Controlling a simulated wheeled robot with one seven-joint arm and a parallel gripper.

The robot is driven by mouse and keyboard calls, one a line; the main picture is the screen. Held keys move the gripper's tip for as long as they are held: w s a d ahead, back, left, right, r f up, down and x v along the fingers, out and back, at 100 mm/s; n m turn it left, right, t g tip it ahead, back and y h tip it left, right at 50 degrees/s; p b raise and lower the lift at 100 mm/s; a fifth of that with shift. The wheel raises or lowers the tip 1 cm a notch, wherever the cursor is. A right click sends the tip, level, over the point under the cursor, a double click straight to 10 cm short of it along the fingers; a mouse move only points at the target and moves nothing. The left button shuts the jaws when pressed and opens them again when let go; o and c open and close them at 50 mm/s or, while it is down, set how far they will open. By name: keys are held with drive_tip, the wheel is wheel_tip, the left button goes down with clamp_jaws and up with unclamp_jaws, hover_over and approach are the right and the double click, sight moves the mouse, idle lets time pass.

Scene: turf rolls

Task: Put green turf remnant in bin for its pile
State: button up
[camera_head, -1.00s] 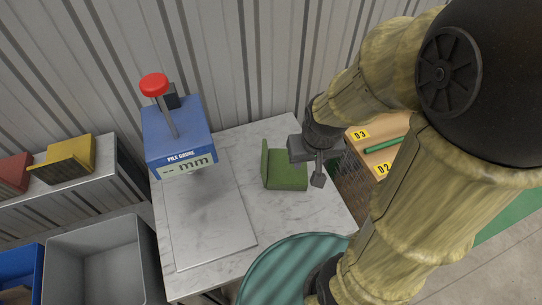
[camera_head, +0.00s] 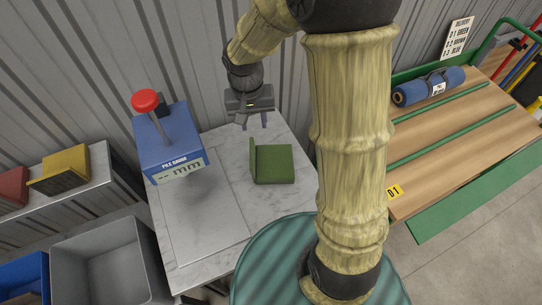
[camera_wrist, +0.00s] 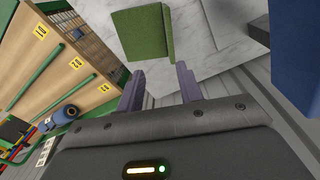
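The green turf remnant (camera_head: 273,165) lies on the white marble table, with one flap standing up along its left side. It also shows in the wrist view (camera_wrist: 144,32), just beyond the fingertips. My gripper (camera_head: 254,124) is open and empty at the back of the table, behind the remnant and not touching it. Its two fingers show apart in the wrist view (camera_wrist: 160,84). The blue pile gauge (camera_head: 170,150) with a red knob stands left of the remnant, its display showing "-- mm". A grey bin (camera_head: 108,250) and a blue bin (camera_head: 22,275) stand at lower left.
A shelf (camera_head: 98,165) at left holds a yellow piece (camera_head: 66,168) and a red piece (camera_head: 13,188). A wooden rack (camera_head: 440,165) at right carries a blue roll (camera_head: 428,87). A corrugated wall stands close behind the table.

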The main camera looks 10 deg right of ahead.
sight(251, 148)
drive_tip(key=w+a, duration=0.1)
drive_tip(key=w+a+r, duration=0.1)
drive_tip(key=shift+w+a+m+g+p, duration=0.25)
drive_tip(key=shift+a+m+g+p, duration=0.05)
drive_tip(key=shift+a, duration=0.05)
drive_tip(key=shift+f, duration=0.1)
drive_tip(key=f, duration=0.4)
drive_tip(key=f+p, duration=0.1)
drive_tip(key=f, duration=0.3)
drive_tip(key=d+f, duration=0.1)
drive_tip(key=f, duration=0.3)
drive_tip(key=shift+s, duration=0.1)
drive_tip(key=shift+f+p, duration=0.15)
drive_tip(key=shift+p, duration=0.15)
drive_tip(key=shift+s+d+f+p, duration=0.1)
drive_tip(key=shift+f+p, duration=0.1)
drive_tip(key=shift+f, duration=0.65)
drive_tip(key=shift+w+d+f+p, duration=0.15)
drive_tip(key=shift+f+p, duration=0.1)
drive_tip(key=shift+f, duration=0.55)
drive_tip(key=shift+s+d+f+p, duration=0.1)
drive_tip(key=shift+s+f+p, duration=0.1)
drive_tip(key=shift+f, duration=0.65)
